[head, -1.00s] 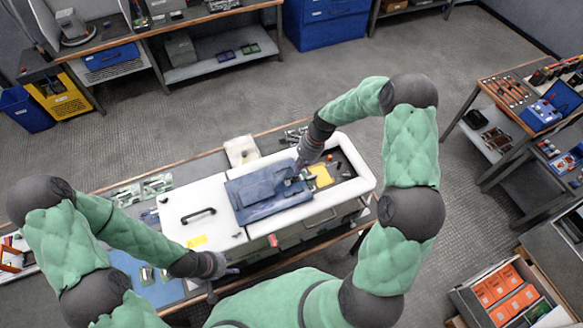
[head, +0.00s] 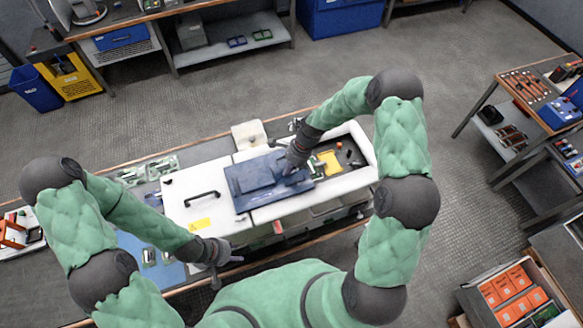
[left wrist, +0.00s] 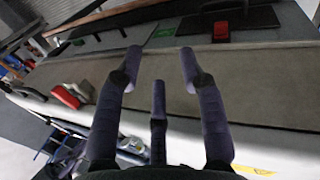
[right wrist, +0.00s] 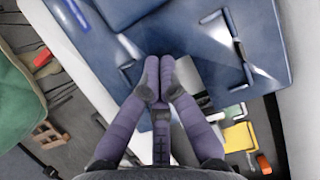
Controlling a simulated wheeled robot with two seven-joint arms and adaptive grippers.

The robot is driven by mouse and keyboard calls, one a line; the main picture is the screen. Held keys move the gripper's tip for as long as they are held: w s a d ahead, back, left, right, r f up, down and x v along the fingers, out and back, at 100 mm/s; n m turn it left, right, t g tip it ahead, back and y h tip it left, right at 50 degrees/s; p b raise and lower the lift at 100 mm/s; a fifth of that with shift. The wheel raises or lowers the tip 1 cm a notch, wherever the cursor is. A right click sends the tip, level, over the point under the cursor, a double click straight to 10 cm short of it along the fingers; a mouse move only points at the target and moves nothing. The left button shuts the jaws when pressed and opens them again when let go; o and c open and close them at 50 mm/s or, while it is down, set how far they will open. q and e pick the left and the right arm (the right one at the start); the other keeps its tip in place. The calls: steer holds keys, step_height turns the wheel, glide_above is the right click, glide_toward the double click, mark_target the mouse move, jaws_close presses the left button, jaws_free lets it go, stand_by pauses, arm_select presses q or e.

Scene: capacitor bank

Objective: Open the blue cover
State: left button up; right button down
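The blue cover (head: 262,196) lies on top of the white case (head: 185,184), over its middle. It fills the upper part of the right wrist view (right wrist: 195,45). My right gripper (head: 293,165) is at the cover's right part. In the right wrist view its fingers (right wrist: 158,75) are together, with the tips over the blue surface. I cannot tell whether they grip an edge or only touch it. My left gripper (head: 232,258) is in front of the case's lower edge. In the left wrist view its fingers (left wrist: 160,65) are apart with nothing between them.
A black handle (head: 202,198) and a yellow label (head: 198,224) are on the case's left part. A yellow block (head: 330,162) sits in the opening right of the cover. A blue mat (head: 150,262) lies at the bench's left. A side table (head: 545,125) stands to the right.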

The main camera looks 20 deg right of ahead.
mark_target(269, 178)
steer(key=a, duration=0.7)
steer(key=shift+s, duration=0.1)
steer(key=shift+d, duration=0.15)
steer(key=shift+d+r, duration=0.15)
steer(key=shift+r, duration=0.3)
steer(key=v, duration=1.1)
